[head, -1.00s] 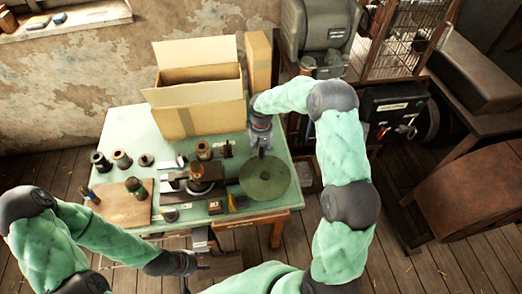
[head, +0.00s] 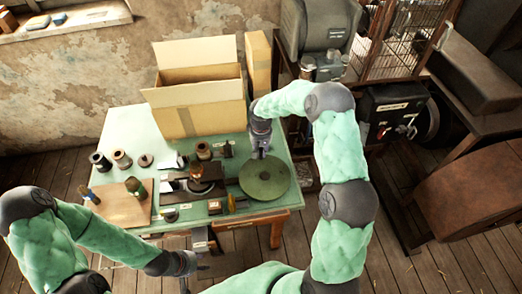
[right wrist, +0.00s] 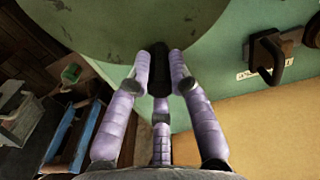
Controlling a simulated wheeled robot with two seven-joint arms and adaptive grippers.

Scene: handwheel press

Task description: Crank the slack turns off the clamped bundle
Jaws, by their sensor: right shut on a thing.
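The green handwheel (head: 264,180) lies flat at the right side of the green table. My right gripper (head: 259,154) is at its far rim. In the right wrist view, the fingers (right wrist: 159,82) are shut on the dark crank handle (right wrist: 158,58) by the edge of the green wheel (right wrist: 120,25). The dark press (head: 178,190) sits left of the wheel, with a brownish thing standing on it; I cannot make out the clamped bundle clearly. My left gripper (head: 194,273) is in front of the table, fingers apart and empty.
An open cardboard box (head: 200,105) stands behind the press. Several spools and small tools lie around it, and a wooden board (head: 122,205) is at the table's left. A wire cage (head: 412,40) and machines stand to the right.

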